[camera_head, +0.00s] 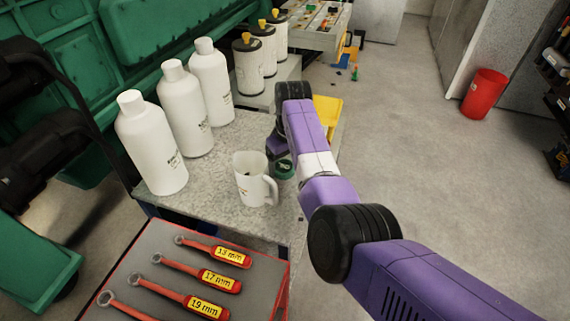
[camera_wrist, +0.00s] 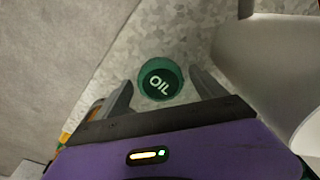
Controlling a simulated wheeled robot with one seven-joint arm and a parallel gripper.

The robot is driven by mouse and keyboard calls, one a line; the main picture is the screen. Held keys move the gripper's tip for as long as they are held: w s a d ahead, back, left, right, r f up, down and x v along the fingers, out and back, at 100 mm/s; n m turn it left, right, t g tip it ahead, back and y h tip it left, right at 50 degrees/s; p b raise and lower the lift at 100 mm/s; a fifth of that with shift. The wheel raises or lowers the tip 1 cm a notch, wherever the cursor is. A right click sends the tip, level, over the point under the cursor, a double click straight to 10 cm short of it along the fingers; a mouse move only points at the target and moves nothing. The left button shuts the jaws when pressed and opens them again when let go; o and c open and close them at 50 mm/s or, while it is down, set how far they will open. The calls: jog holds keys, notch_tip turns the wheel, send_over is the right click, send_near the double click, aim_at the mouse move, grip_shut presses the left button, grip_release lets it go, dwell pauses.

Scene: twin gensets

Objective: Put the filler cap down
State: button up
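The filler cap (camera_wrist: 160,79) is a round green cap marked "OIL". In the wrist view it lies between the tips of my gripper (camera_wrist: 160,77), with a narrow gap showing on each side. My gripper is open. In the head view the cap (camera_head: 284,169) appears on the grey speckled bench top (camera_head: 222,207), just right of the white jug (camera_head: 254,180). My gripper's fingers are mostly hidden there behind my arm. I cannot tell the exact height of the fingertips above the bench.
Several white bottles (camera_head: 186,108) stand left of the jug, with oil filters (camera_head: 249,66) behind. A tool tray (camera_head: 265,284) with red wrenches lies in front. A yellow bin (camera_head: 328,110) is behind my arm. The bench's right edge is close to the cap.

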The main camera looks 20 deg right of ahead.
aim_at(288, 170)
notch_tip(288, 170, up, 12)
jog(key=s, duration=0.1)
jog(key=shift+s+d+r, duration=0.15)
jog(key=shift+d, duration=0.05)
dwell(0.5)
dwell(0.3)
